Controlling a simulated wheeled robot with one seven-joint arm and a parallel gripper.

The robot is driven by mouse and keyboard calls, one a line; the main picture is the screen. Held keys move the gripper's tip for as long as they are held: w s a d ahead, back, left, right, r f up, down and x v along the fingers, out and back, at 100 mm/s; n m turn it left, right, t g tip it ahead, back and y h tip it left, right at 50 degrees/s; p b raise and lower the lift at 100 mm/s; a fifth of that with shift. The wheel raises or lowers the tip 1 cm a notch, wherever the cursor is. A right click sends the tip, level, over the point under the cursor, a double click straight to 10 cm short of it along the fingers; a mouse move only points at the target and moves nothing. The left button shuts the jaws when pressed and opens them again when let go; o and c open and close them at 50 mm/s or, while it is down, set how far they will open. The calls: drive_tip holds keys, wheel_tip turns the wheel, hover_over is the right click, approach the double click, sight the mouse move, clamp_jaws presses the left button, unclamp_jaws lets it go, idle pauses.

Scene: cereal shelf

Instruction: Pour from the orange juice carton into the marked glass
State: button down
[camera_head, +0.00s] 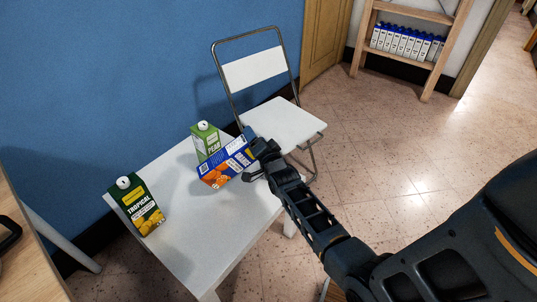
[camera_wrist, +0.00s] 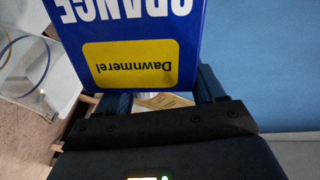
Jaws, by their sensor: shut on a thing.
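The orange juice carton (camera_head: 224,167), blue with an orange fruit picture, is tilted well over to one side above the white table. My gripper (camera_head: 257,160) is shut on its right side. In the wrist view the carton (camera_wrist: 125,65) fills the upper middle, its lettering upside down, with my gripper (camera_wrist: 162,102) around it. I cannot pick out the marked glass in the head view; the carton or my arm may hide it. At the left of the wrist view, a yellow curved line and a blue curved line (camera_wrist: 38,78) show on something clear; I cannot tell what it is.
A green pear carton (camera_head: 206,141) stands right behind the orange carton. A tropical carton (camera_head: 137,205) stands on the white table's (camera_head: 200,234) left end. A folding chair (camera_head: 285,122) is behind the table. A shelf with several cartons (camera_head: 405,43) stands far back.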

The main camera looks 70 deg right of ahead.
drive_tip(key=shift+s+d+f+m+p, duration=0.1)
drive_tip(key=shift+m+p, duration=0.15)
drive_tip(key=shift+m, duration=0.25)
drive_tip(key=shift+s+d+f+m+p, duration=0.1)
drive_tip(key=shift+m+p, duration=0.1)
drive_tip(key=shift+m, duration=0.3)
idle(2.2)
drive_tip(key=shift+s+d+r+m+p, duration=0.2)
drive_tip(key=shift+d+r+m+p, duration=0.1)
drive_tip(key=shift+m+p, duration=0.7)
idle(3.8)
